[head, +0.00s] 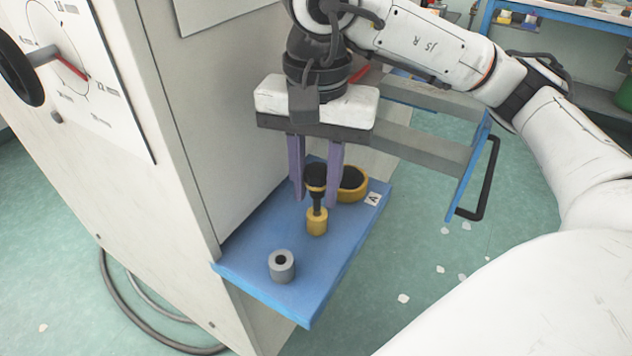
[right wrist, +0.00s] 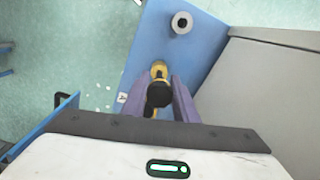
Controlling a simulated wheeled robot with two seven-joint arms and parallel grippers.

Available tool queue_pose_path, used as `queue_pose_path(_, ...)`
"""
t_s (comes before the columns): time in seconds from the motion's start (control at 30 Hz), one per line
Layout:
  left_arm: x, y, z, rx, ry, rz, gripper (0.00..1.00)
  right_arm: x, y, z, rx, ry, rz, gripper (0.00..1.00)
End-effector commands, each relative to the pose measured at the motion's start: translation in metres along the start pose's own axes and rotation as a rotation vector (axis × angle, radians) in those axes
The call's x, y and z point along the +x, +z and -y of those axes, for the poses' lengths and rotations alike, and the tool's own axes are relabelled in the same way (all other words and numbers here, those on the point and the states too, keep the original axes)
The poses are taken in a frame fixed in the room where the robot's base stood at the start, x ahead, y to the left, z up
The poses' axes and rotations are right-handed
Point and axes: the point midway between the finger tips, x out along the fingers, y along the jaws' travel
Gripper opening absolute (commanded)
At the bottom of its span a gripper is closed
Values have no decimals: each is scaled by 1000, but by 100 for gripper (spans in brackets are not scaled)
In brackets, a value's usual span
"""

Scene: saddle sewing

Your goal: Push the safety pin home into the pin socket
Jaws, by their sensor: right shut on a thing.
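The safety pin (head: 316,176) has a black head with a yellow band and a dark shaft pointing down. It stands about upright between the purple fingers of my right gripper (head: 317,190), which is shut on its head. A short yellow cylinder (head: 317,224), apparently the pin socket, stands on the blue shelf directly under the shaft. The shaft's lower end meets the cylinder's top; whether it is inside, and how deep, I cannot tell. In the right wrist view the pin's black head (right wrist: 159,95) covers part of the yellow cylinder (right wrist: 159,68). My left gripper is not in view.
A grey hollow cylinder (head: 281,267) stands nearer the front of the blue shelf (head: 316,279). A pale cabinet (head: 190,120) rises at the left.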

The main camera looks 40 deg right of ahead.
Motion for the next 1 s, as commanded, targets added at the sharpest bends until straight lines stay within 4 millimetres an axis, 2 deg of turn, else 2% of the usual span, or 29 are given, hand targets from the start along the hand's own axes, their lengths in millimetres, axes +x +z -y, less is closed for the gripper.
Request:
queue_pose_path(0.43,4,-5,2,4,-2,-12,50,0,0,0,0,0,-1,0)
queue_pose_path(1.0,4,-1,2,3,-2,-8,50,0,0,0,0,0,-1,0)
